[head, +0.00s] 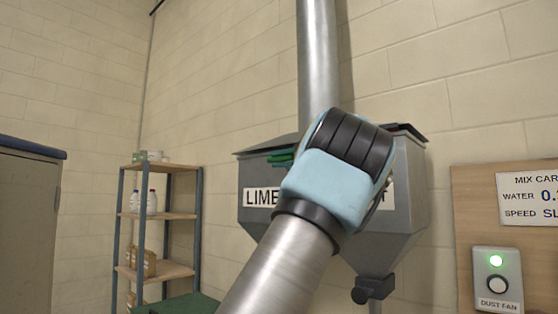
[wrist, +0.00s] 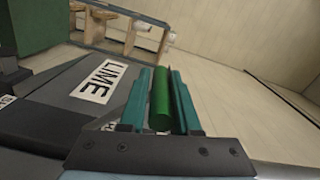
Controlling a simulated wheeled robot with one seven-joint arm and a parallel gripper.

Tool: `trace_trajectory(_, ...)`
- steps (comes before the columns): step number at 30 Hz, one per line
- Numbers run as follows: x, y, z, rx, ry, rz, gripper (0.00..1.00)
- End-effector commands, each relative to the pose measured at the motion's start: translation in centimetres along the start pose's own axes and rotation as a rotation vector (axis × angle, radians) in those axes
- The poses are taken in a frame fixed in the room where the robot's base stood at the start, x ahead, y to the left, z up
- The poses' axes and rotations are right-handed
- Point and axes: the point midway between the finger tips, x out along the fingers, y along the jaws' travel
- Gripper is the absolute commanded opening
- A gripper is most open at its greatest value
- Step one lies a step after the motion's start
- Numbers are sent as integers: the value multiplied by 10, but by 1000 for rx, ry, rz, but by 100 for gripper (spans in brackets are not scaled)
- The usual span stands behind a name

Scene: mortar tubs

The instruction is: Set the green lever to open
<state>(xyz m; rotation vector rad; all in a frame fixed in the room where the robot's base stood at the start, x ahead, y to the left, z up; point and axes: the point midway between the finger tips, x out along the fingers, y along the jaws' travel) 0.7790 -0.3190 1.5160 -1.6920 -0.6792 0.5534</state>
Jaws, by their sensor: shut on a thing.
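The green lever (wrist: 161,100) shows in the wrist view as a green bar lying lengthwise between my two teal fingers. My gripper (wrist: 162,72) is shut on it. In the head view, small green parts (head: 280,158) show at the left of my wrist, above the LIME label; finger and lever are hard to tell apart there. The grey hopper (head: 405,220) hangs on the wall behind my arm. My arm hides its middle and part of its lettering. The lever's pivot and any open mark are hidden.
A metal pipe (head: 318,55) rises above the hopper. A shelf rack (head: 170,216) with bottles and boxes stands at left, near a cabinet (head: 28,225). At right, a board (head: 461,245) carries a DUST FAN switch box (head: 497,277) with a lit green lamp.

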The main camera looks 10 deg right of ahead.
Motion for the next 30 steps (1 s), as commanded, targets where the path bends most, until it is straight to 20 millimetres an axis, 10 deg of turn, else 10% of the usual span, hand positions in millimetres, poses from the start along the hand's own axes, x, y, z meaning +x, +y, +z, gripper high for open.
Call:
trace_trajectory(7,-3,-7,-7,-6,24,-10,0)
trace_trajectory(8,-3,-7,-7,-6,24,-10,34)
trace_trajectory(15,-4,-5,-7,-6,26,-7,60)
trace_trajectory(30,-23,-1,-6,-7,25,-4,60)
